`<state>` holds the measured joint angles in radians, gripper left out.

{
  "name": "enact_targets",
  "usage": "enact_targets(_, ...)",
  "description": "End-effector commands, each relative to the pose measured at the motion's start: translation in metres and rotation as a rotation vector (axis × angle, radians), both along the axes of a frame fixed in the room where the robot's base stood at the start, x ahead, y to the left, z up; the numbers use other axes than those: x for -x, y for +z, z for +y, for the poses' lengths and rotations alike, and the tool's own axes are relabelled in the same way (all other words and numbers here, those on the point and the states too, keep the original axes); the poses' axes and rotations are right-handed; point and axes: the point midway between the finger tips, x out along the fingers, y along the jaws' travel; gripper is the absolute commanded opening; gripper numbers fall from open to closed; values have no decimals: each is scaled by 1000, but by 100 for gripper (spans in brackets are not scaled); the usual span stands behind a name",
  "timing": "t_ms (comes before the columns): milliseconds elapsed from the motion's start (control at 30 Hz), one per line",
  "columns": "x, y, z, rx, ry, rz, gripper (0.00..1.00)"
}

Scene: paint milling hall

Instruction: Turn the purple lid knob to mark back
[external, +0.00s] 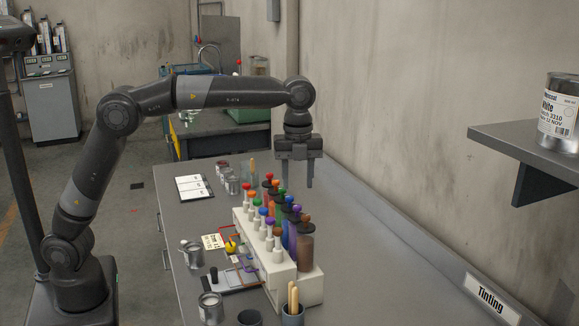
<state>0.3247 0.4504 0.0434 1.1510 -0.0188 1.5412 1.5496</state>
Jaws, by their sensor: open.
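A rack (267,262) of colour dispensers stands on the bench, with two rows of coloured ball knobs. In the right row, a small purple knob (296,208) sits on a dark lid, just before the brown one at the near end. Another purplish knob (270,221) shows in the left row. Marks around the knobs are too small to read. My gripper (297,184) points down, open and empty, over the right side of the rack's far half. It looks apart from the knobs; its exact height above them is hard to tell.
A cup with wooden sticks (292,312) and an open can (211,308) stand at the near end. The wall and a shelf (530,150) bound the right. The bench right of the rack is clear.

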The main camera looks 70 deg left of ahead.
Motion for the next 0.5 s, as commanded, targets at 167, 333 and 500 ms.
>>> enact_targets(167, 1, -35, 0, -1, 2, 3, 42)
enact_targets(333, 0, -56, 0, 0, 1, 0, 42)
enact_targets(500, 0, -64, 0, 0, 2, 0, 42)
